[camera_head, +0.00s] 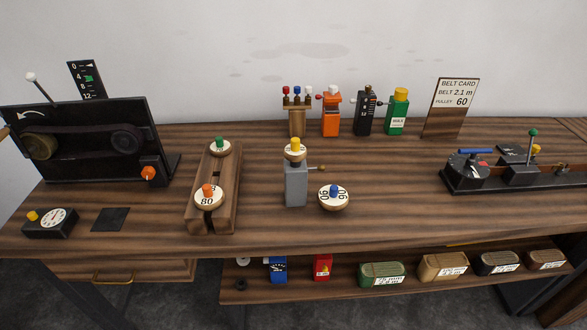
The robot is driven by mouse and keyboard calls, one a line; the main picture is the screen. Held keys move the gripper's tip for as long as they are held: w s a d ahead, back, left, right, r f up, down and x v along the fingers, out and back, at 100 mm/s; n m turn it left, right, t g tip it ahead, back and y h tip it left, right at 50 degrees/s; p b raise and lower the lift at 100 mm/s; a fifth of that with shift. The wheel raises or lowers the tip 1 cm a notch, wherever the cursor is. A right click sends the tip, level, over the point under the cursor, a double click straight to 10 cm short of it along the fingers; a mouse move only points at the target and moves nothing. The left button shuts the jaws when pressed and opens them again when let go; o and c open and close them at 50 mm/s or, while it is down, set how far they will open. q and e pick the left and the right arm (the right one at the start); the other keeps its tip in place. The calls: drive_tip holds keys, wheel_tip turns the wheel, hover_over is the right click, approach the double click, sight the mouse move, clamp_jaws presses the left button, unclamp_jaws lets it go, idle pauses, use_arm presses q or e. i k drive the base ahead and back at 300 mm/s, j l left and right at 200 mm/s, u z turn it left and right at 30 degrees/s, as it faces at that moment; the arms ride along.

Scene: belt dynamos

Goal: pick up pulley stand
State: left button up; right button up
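A grey upright block (296,186) stands near the middle of the table and looks like the pulley stand. A pale disc pulley (295,153) with a yellow knob sits on its top, and a small wooden-tipped lever (317,168) sticks out to its right. A wooden rack (228,205) to its left carries a pulley with an orange knob (209,195), marked 80, and one with a green knob (220,147). A pulley with a blue knob (334,196), marked 90, lies just right of the grey block. Neither of my grippers is in view.
A black belt machine (85,140) stands at the left. A card (452,106) reads belt 2.1 m, pulley 60. Several small coloured devices line the back, including an orange one (331,114). A black rig (510,180) is at the right. The table's right-centre is clear.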

sight(296, 174)
drive_tip(key=i+l+u, duration=0.15)
drive_tip(key=l, duration=0.35)
drive_tip(key=i+l+u, duration=0.2)
drive_tip(key=l, duration=0.3)
drive_tip(key=l+u, duration=0.15)
drive_tip(key=l, duration=0.35)
drive_tip(key=j+z, duration=0.2)
drive_tip(key=j, duration=0.15)
